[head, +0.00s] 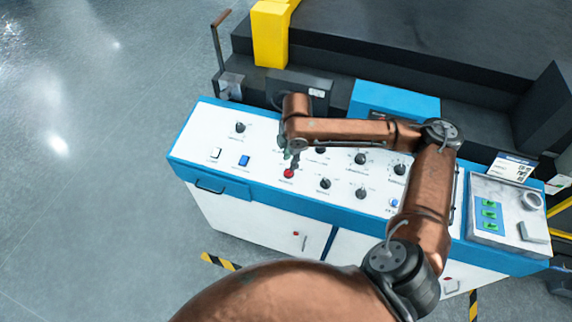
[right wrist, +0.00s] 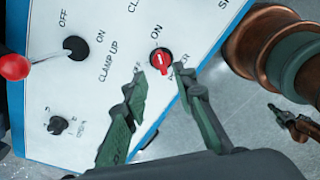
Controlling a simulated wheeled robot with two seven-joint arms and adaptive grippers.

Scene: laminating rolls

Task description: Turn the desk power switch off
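The red power switch (right wrist: 162,60) is a round red knob on the white control desk (head: 205,130). In the right wrist view, "ON" is printed beside it and a partly covered label lies by the right fingertip. It also shows as a small red spot in the head view (head: 289,173). My right gripper (right wrist: 159,72) is open, its two green fingers either side of and just short of the knob in the picture. I cannot tell whether they touch it. In the head view, the right gripper (head: 289,158) is small, right above the switch.
Several black knobs (head: 325,183) stand close by. A lever with a red ball (right wrist: 15,67) is at the left of the right wrist view. A white (head: 216,153) and a blue (head: 244,161) rocker lie left of the switch. A green-button panel (head: 489,215) is at the right.

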